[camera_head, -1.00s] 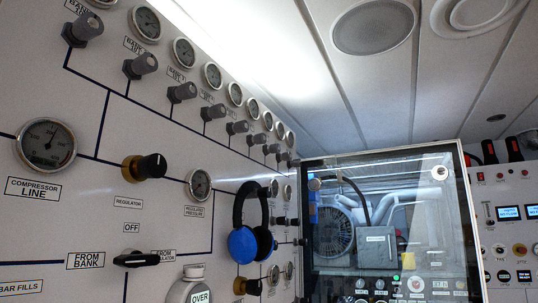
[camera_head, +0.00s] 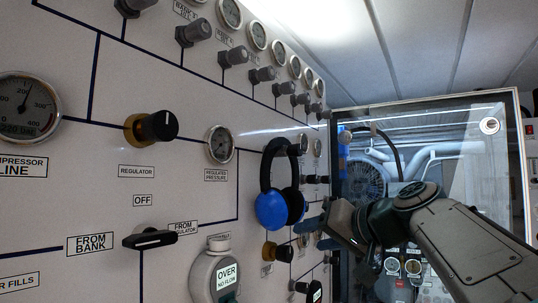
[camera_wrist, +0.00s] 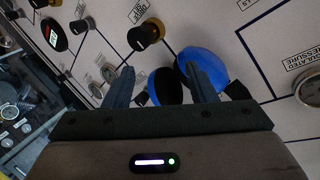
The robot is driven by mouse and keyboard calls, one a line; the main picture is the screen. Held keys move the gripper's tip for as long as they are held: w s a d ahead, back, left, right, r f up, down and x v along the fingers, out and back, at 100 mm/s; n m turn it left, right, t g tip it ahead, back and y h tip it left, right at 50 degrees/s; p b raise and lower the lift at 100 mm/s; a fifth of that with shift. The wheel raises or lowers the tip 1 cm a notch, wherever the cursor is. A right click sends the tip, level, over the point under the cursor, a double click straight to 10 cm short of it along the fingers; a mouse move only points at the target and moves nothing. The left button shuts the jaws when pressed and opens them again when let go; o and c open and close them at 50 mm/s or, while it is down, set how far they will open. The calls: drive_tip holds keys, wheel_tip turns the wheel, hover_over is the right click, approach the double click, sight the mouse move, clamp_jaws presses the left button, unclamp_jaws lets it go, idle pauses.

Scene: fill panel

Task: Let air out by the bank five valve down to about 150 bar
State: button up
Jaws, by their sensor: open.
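The row of grey bank valve knobs runs along the top of the white panel; one (camera_head: 262,75) is midway. Round gauges, such as this one (camera_head: 278,53), sit above the knobs. The bank labels are too small or blurred to tell which valve is five, and the bank needles cannot be read. My gripper (camera_head: 318,232) is open and empty, in front of the panel below the far end of that row. In the wrist view its two fingers (camera_wrist: 160,82) are apart, with blue-and-black ear defenders (camera_wrist: 200,68) beyond them. It touches no bank valve that I can see.
The ear defenders (camera_head: 272,210) hang on the panel left of my gripper. A glass-fronted compressor cabinet (camera_head: 450,140) stands behind my arm.

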wheel_tip(320, 180, up, 14)
drive_tip(key=d+n+t+y+p, duration=0.1)
drive_tip(key=n+t+y, duration=0.1)
drive_tip(key=y, duration=0.1)
drive_tip(key=n+t+y+p, duration=0.1)
drive_tip(key=n+y+p, duration=0.1)
drive_tip(key=n+y, duration=0.25)
approach(271, 76)
drive_tip(key=shift+y, duration=0.25)
drive_tip(key=p+x, duration=0.6)
drive_tip(key=x, duration=0.1)
drive_tip(key=shift+w+d+r, duration=0.1)
drive_tip(key=shift+w+r, duration=0.05)
drive_tip(key=shift+p+x, duration=0.6)
drive_tip(key=shift+x, duration=0.2)
drive_tip(key=c, duration=1)
